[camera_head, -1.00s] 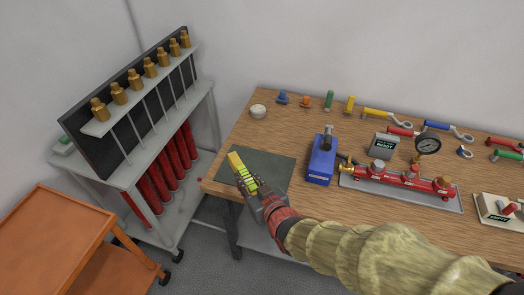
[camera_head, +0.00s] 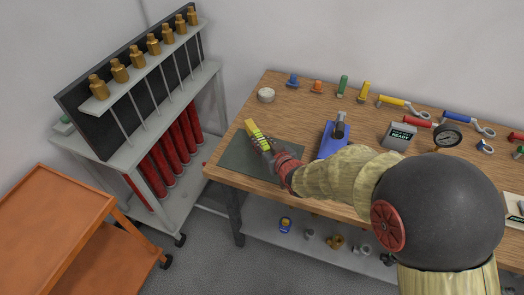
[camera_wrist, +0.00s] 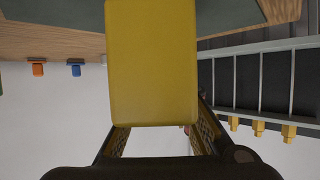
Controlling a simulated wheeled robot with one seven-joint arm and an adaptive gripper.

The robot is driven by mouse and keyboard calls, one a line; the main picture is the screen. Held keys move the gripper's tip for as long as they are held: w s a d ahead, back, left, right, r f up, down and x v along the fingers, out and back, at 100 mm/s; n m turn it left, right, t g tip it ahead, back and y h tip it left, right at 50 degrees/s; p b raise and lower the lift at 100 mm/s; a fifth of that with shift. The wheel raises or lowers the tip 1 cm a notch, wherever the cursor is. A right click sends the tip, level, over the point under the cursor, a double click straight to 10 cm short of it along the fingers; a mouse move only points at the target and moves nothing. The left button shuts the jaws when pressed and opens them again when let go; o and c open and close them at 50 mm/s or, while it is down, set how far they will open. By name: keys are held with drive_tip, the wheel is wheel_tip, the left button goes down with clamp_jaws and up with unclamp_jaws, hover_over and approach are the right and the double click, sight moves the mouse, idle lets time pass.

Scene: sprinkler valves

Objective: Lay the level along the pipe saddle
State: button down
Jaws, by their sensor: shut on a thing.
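My gripper (camera_head: 264,144) is shut on the yellow level (camera_head: 252,129) above the dark mat (camera_head: 238,164) at the left end of the workbench. The level points toward the back of the bench. In the wrist view the level (camera_wrist: 152,62) fills the top middle, between the dark fingers. The blue block-shaped fixture (camera_head: 329,141) stands to the right of my gripper, partly behind my arm. I cannot make out the pipe saddle for certain; my arm hides much of the bench's middle and right.
Valves and wrenches line the back of the wooden bench (camera_head: 292,105). A gauge (camera_head: 447,136) and a "READY" box (camera_head: 400,136) stand right of the blue fixture. A pipe rack (camera_head: 140,80) and an orange cart (camera_head: 55,215) stand left. Fittings lie on the lower shelf.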

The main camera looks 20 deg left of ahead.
drive_tip(key=shift+w+f, duration=0.35)
drive_tip(key=shift+w, duration=0.05)
drive_tip(key=shift+w+f+b, duration=0.15)
drive_tip(key=shift+f+b, duration=0.35)
drive_tip(key=shift+f, duration=0.45)
drive_tip(key=shift+w+f+b, duration=0.15)
drive_tip(key=shift+f+b, duration=0.35)
drive_tip(key=shift+f, duration=0.45)
drive_tip(key=shift+f, duration=0.1)
drive_tip(key=c, duration=1.6)
unclamp_jaws()
drive_tip(key=shift+c, duration=0.2)
drive_tip(key=shift+o, duration=0.3)
drive_tip(key=p+v, duration=0.3)
drive_tip(key=v, duration=0.9)
drive_tip(key=shift+s, duration=0.1)
